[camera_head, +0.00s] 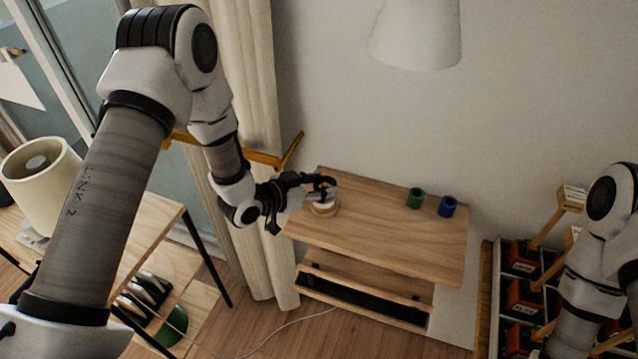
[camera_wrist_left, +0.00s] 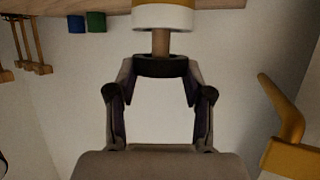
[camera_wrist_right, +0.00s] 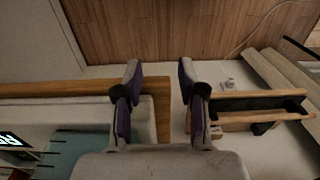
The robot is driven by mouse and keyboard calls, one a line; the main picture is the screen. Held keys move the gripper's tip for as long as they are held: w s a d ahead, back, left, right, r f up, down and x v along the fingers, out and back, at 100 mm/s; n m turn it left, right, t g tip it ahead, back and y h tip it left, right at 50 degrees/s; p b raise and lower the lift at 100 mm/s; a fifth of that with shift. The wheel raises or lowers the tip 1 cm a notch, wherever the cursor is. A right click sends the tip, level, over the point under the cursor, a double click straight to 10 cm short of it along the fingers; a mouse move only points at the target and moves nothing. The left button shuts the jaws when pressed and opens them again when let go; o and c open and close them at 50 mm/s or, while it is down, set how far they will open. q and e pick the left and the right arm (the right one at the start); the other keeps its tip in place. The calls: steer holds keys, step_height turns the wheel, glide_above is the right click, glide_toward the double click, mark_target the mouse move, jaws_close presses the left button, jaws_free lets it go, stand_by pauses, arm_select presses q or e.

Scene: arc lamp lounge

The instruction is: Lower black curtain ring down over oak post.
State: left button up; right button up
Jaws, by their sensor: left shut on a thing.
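My left gripper (camera_head: 322,186) is at the left end of the wooden table. In the left wrist view, the left gripper (camera_wrist_left: 160,80) is shut on the black curtain ring (camera_wrist_left: 160,66), a finger on each side. The oak post (camera_wrist_left: 160,42) stands on a round white and wooden base (camera_wrist_left: 162,17), which also shows in the head view (camera_head: 324,210). The post meets the ring, and a bare length of post shows between ring and base. The post's tip is hidden, so how far it is inside the ring is unclear. My right gripper (camera_wrist_right: 159,72) is open and empty.
A green cup (camera_head: 415,198) and a blue cup (camera_head: 447,206) stand on the wooden table (camera_head: 380,230), right of the base. A white lamp shade (camera_head: 415,35) hangs above. A yellow-brown bar (camera_head: 265,158) is behind the left gripper. The table's middle is clear.

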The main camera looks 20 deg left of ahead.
arm_select(q)
steer(key=shift+w+f, duration=0.2)
steer(key=shift+f, duration=0.2)
steer(key=shift+s+r, duration=0.15)
steer(key=shift+s, duration=0.05)
steer(key=o, duration=0.9)
arm_select(e)
steer(key=shift+f, duration=0.25)
arm_select(q)
steer(key=v, duration=1.1)
steer(key=shift+s+a+r, duration=0.15)
steer(key=shift+s, duration=0.15)
